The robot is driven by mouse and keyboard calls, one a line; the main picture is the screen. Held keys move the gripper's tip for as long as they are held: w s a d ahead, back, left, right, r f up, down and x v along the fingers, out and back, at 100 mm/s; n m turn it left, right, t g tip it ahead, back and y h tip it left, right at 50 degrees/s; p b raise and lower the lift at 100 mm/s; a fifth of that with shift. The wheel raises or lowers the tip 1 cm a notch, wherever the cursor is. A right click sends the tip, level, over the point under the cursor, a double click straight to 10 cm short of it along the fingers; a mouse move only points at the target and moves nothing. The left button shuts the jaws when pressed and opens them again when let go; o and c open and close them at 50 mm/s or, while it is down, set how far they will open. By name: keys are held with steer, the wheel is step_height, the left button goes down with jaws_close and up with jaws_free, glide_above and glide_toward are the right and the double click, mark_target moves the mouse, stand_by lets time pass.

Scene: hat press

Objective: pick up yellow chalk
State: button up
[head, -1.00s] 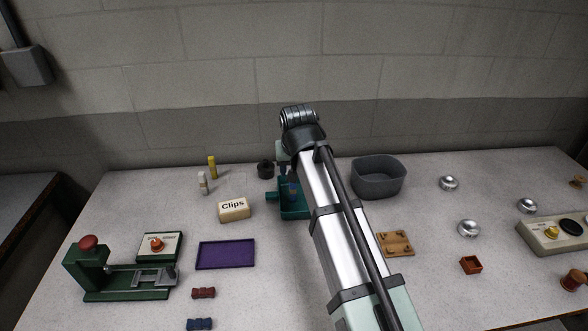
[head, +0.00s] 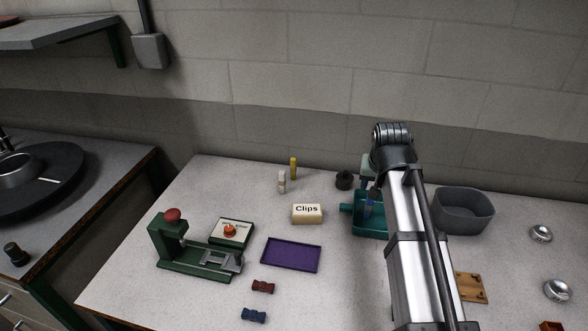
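The yellow chalk (head: 293,168) stands upright near the back edge of the table, left of centre. A white stick (head: 282,182) stands just in front and to its left. My gripper (head: 371,194) is mostly hidden behind my own arm, over or near a teal container to the right of the chalk. It is well apart from the chalk. I cannot see whether its fingers are open or shut.
A Clips box (head: 307,214) lies in front of the chalk, and a small black round object (head: 344,180) stands to its right. The wall is close behind.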

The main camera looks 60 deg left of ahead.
stand_by(0.6)
glide_toward(293, 159)
steer(key=shift+n, duration=0.3)
steer(key=x, duration=0.5)
steer(key=shift+w+a+f, duration=0.2)
steer(key=shift+a, duration=0.05)
steer(key=shift+x, duration=2.8)
steer(key=shift+s+d, duration=0.1)
steer(key=shift+d, duration=0.15)
steer(key=shift+c, duration=0.4)
